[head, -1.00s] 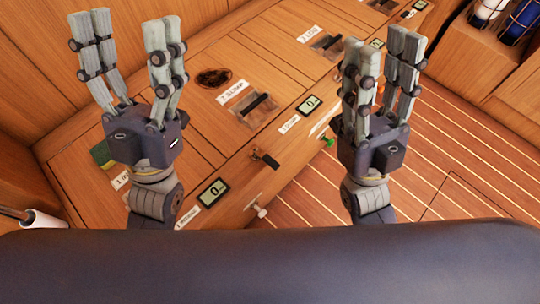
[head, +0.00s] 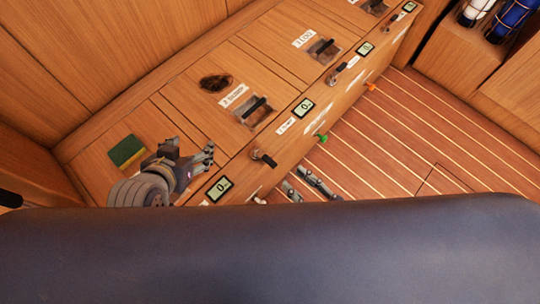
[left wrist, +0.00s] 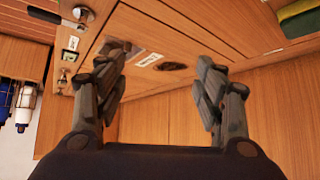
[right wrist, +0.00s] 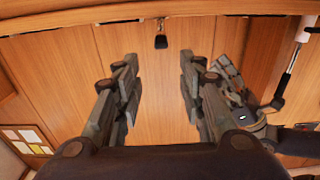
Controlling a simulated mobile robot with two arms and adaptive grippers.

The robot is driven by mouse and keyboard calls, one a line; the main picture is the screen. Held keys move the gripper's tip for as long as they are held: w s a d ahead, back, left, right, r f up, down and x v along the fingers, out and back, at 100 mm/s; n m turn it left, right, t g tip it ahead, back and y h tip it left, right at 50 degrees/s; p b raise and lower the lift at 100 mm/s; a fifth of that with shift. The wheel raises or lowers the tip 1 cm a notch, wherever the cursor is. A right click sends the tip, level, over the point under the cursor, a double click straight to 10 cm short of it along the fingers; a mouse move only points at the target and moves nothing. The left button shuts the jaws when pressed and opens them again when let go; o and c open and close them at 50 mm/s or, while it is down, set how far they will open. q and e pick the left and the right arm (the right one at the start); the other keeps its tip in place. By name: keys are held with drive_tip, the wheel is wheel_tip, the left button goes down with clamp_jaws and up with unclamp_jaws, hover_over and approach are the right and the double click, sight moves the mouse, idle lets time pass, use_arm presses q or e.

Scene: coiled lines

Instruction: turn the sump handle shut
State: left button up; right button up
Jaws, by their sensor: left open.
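A recessed lever plate with a black grip (head: 256,108) lies on the bench top beside a label (head: 233,96) that seems to read SUMP. A black turn handle (head: 264,158) on a round mount sits at the bench's front edge, below a small label and a display; which handle is the sump's I cannot fully read. My left gripper (head: 208,156) is open and empty over the bench, left of that handle, and apart from it. My right gripper (head: 314,184) is low before the bench front, mostly hidden by my body; its fingers stand apart in the right wrist view (right wrist: 160,90), a black handle (right wrist: 160,42) beyond them.
A green-yellow sponge (head: 127,151) lies on the bench at left. Digital displays (head: 304,107), a green knob (head: 321,137) and an orange knob (head: 370,87) line the front. Striped floor (head: 400,140) is clear at right. Bottles (head: 513,18) stand at upper right.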

sight(270, 161)
drive_tip(key=x, duration=0.3)
drive_tip(key=f+b+x, duration=0.1)
drive_tip(key=x, duration=0.5)
drive_tip(key=shift+s+f+b, duration=0.1)
drive_tip(key=shift+f+b, duration=0.15)
drive_tip(key=shift+b, duration=0.1)
use_arm(q)
drive_tip(key=w+d+r+t+h, duration=0.1)
drive_tip(key=w+d+r+t, duration=0.1)
drive_tip(key=w+r+t, duration=0.2)
drive_tip(key=shift+w+r, duration=0.55)
drive_tip(key=shift+r, duration=0.15)
use_arm(e)
drive_tip(key=shift+w+a, duration=0.35)
drive_tip(key=shift+a, duration=0.05)
clamp_jaws()
